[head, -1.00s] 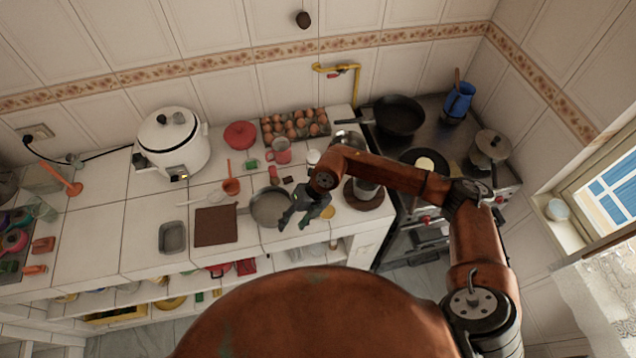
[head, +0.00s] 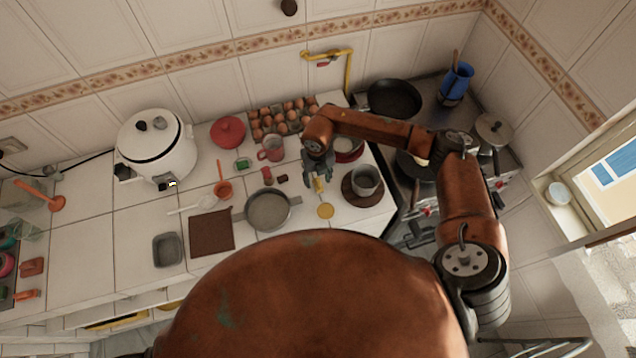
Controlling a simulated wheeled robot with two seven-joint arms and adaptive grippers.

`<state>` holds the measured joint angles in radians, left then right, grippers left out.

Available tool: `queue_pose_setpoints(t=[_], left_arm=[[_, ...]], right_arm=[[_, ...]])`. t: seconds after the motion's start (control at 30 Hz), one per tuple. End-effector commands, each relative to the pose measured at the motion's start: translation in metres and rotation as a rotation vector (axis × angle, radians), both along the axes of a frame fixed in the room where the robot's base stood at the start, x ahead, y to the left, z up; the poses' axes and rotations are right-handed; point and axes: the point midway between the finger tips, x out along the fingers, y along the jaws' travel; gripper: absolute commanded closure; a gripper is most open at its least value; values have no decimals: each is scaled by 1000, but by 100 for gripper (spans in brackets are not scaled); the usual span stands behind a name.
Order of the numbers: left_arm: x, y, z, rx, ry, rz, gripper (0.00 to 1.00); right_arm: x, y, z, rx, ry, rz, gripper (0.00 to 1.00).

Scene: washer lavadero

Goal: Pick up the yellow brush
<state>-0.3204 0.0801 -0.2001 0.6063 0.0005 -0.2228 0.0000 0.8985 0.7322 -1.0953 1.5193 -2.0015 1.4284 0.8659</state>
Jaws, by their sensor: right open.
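A small yellow object (head: 319,185), which looks like the yellow brush, shows at the fingertips of my right gripper (head: 316,176). Its upper part is partly hidden by the dark fingers. My right gripper is open and points down over the white tiled counter. I cannot tell whether the fingers touch the yellow object. A flat round yellow piece (head: 325,210) lies on the counter just in front of it. My left gripper is not in view.
A grey pan (head: 268,210) lies left of the gripper, and a pot (head: 365,181) on a dark round board stands right. A pink mug (head: 271,149) and an egg tray (head: 262,137) are behind. The stove is further right.

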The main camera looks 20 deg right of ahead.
Motion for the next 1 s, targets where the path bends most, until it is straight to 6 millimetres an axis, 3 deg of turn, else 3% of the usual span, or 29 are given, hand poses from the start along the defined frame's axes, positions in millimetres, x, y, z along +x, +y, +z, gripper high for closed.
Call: queue_pose_setpoints(t=[0.1,0.2,0.4,0.5,0.83,1.0], left_arm=[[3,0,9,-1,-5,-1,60],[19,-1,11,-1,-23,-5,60],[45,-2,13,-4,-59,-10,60],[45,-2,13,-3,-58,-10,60],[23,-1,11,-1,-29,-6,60],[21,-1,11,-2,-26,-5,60]], right_arm=[[1,-1,-16,0,3,-4,58],[1,-2,-27,0,1,-3,58],[1,-2,-32,0,0,-3,58],[1,-3,-32,0,0,-4,59],[1,-3,-32,0,0,-5,81],[1,-3,-32,0,0,-5,93]])
